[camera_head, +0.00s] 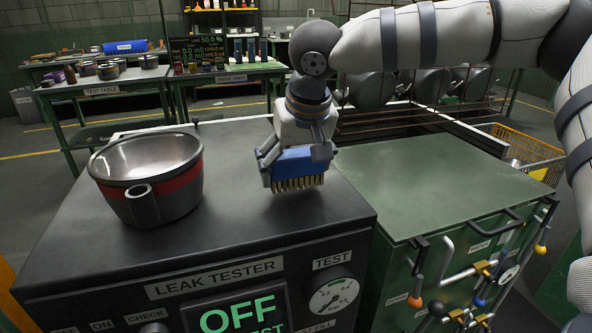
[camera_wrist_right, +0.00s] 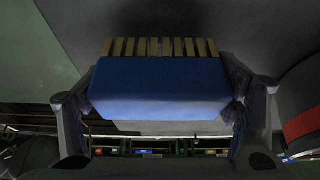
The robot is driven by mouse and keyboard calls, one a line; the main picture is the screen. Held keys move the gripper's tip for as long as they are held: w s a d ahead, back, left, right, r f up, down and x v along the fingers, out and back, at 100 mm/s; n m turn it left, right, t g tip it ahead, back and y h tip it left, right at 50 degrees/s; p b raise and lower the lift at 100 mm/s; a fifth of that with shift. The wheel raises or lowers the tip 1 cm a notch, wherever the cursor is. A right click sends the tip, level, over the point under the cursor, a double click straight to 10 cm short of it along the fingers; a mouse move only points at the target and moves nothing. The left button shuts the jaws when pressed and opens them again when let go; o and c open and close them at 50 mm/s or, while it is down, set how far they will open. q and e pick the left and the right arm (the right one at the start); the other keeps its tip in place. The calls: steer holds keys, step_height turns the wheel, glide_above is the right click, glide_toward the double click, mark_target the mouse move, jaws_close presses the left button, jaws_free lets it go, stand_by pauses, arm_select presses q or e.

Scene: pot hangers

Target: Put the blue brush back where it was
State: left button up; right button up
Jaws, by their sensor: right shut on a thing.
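The blue brush (camera_head: 300,165) has a blue block body and tan bristles that point down. My right gripper (camera_head: 297,160) is shut on the brush, one finger at each end of the block. It holds the brush over the right part of the dark leak tester top (camera_head: 240,215). I cannot tell whether the bristles touch that top. In the right wrist view the brush (camera_wrist_right: 160,88) fills the middle between the two fingers, bristles away from the camera. My left gripper is not in view.
A metal pot (camera_head: 150,190) with a red band stands on the tester, left of the brush. A green cabinet (camera_head: 420,185) with levers adjoins on the right. A yellow basket (camera_head: 525,150) is beyond it. Test tables (camera_head: 105,84) with small items stand behind.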

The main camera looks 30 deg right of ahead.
steer(key=shift+f, duration=0.45)
steer(key=shift+f, duration=0.1)
steer(key=o, duration=1.4)
steer(key=shift+f, duration=0.1)
steer(key=shift+r, duration=0.4)
steer(key=v, duration=1.1)
steer(key=shift+s+r, duration=0.25)
steer(key=shift+r, duration=0.05)
